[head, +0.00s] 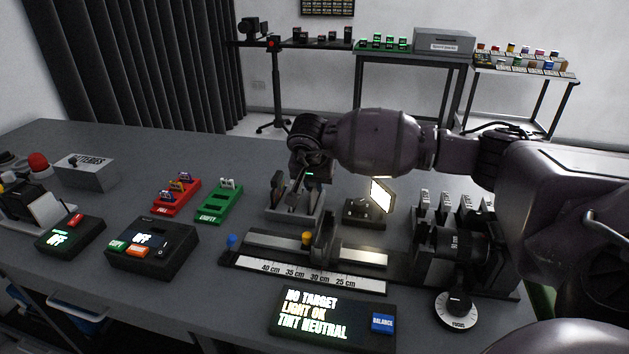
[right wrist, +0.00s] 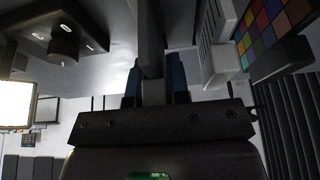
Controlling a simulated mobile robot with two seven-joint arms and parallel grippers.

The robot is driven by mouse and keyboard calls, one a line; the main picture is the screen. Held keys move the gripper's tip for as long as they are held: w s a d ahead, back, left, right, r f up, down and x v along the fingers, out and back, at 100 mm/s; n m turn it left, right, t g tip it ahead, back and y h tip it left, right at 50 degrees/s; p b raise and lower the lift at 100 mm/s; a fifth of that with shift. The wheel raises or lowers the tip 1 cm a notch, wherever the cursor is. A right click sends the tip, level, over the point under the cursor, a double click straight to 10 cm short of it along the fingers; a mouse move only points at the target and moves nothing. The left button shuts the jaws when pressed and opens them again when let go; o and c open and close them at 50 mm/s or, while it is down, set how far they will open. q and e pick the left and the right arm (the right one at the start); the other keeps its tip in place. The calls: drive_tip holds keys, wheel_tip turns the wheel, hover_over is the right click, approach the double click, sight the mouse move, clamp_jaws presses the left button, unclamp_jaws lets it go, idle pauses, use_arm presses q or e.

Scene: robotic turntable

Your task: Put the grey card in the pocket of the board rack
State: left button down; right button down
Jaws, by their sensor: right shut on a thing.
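My right gripper (head: 298,185) points down over the board rack (head: 290,216), a grey stand behind the ruler rail. In the right wrist view the gripper (right wrist: 154,85) has its blue-padded fingers shut on a thin grey card (right wrist: 151,38), seen nearly edge-on. A colour-patch board (right wrist: 272,32) and a pale board (right wrist: 216,45) show to the right of the card in that view. The card's lower edge is not clear, so I cannot tell whether it is in a pocket. My left gripper is not in view.
A lit lamp panel (head: 381,195) stands just right of the rack. The ruler rail (head: 310,275) and display box (head: 333,318) lie in front. A green tray (head: 219,204) and a red tray (head: 176,195) are to the left.

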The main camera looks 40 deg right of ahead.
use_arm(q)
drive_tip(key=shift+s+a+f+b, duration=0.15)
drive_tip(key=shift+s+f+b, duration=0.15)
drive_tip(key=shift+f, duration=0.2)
use_arm(e)
drive_tip(key=shift+f, duration=0.9)
drive_tip(key=c, duration=1)
unclamp_jaws()
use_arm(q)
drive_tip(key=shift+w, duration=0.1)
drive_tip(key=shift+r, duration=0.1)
use_arm(e)
drive_tip(key=v, duration=0.2)
drive_tip(key=shift+w+r, duration=0.1)
drive_tip(key=shift+r, duration=0.25)
drive_tip(key=p+v, duration=0.1)
drive_tip(key=v, duration=0.6)
drive_tip(key=shift+a, duration=0.1)
drive_tip(key=shift+s+a+r+p, duration=0.2)
drive_tip(key=shift+s+r+p, duration=0.15)
drive_tip(key=shift+r, duration=0.2)
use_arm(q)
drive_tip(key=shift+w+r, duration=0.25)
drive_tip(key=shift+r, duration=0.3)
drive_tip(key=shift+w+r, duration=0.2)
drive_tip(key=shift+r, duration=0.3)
